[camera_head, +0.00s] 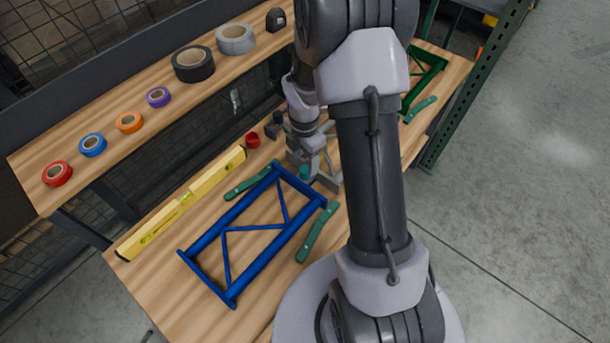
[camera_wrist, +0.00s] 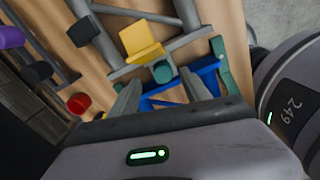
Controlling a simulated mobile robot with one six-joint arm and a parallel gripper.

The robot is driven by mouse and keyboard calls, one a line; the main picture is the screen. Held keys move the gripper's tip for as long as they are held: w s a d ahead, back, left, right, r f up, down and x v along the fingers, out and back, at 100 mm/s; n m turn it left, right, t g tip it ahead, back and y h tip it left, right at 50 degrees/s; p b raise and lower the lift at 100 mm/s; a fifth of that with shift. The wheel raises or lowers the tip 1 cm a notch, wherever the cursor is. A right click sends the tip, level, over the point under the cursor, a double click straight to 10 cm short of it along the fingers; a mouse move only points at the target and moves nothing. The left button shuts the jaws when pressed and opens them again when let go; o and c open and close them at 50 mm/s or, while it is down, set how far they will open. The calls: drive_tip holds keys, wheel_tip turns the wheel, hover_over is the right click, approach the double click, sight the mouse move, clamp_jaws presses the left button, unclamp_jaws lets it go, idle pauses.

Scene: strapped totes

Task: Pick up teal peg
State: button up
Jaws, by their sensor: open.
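The teal peg (camera_head: 304,172) is a small, short piece near the far corner of the blue frame, right by my gripper (camera_head: 312,176) in the head view. In the wrist view the teal peg (camera_wrist: 162,71) shows as a small round shape just beyond and between my two fingertips (camera_wrist: 160,80). The fingers are apart, with nothing held between them. I cannot tell how far the peg is from the fingertips in depth. In the head view my gripper partly hides the area around the peg.
The blue frame (camera_head: 254,228) lies on the wooden bench, with teal straps (camera_head: 318,231) (camera_head: 248,181) beside it. A yellow level (camera_head: 185,202) lies left. A red cylinder (camera_head: 253,140) stands near my gripper. A yellow block (camera_wrist: 140,38) and grey frame (camera_wrist: 185,40) show in the wrist view.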

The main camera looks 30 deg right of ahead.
sight(305, 169)
drive_tip(key=f, duration=0.1)
drive_tip(key=f+b, duration=0.1)
drive_tip(key=f, duration=0.2)
drive_tip(key=shift+s+f+b, duration=0.25)
drive_tip(key=shift+s+b, duration=0.05)
drive_tip(key=shift+b, duration=0.1)
drive_tip(key=shift+r, duration=0.15)
drive_tip(key=shift+c, duration=0.5)
clamp_jaws()
drive_tip(key=shift+r, duration=0.15)
drive_tip(key=shift+r+p, duration=0.35)
drive_tip(key=shift+p, duration=0.05)
wheel_tip(305, 169, up, 3)
drive_tip(key=shift+f+p, duration=0.1)
drive_tip(key=shift+p, duration=0.65)
drive_tip(key=s+d+r+p, duration=0.1)
drive_tip(key=s+d+p, duration=0.3)
drive_tip(key=s, duration=1.1)
drive_tip(key=r+p, duration=0.1)
drive_tip(key=r, duration=0.1)
drive_tip(key=d+r+p, duration=0.1)
drive_tip(key=r+p, duration=0.1)
drive_tip(key=r, duration=0.1)
drive_tip(key=shift+d+r, duration=0.15)
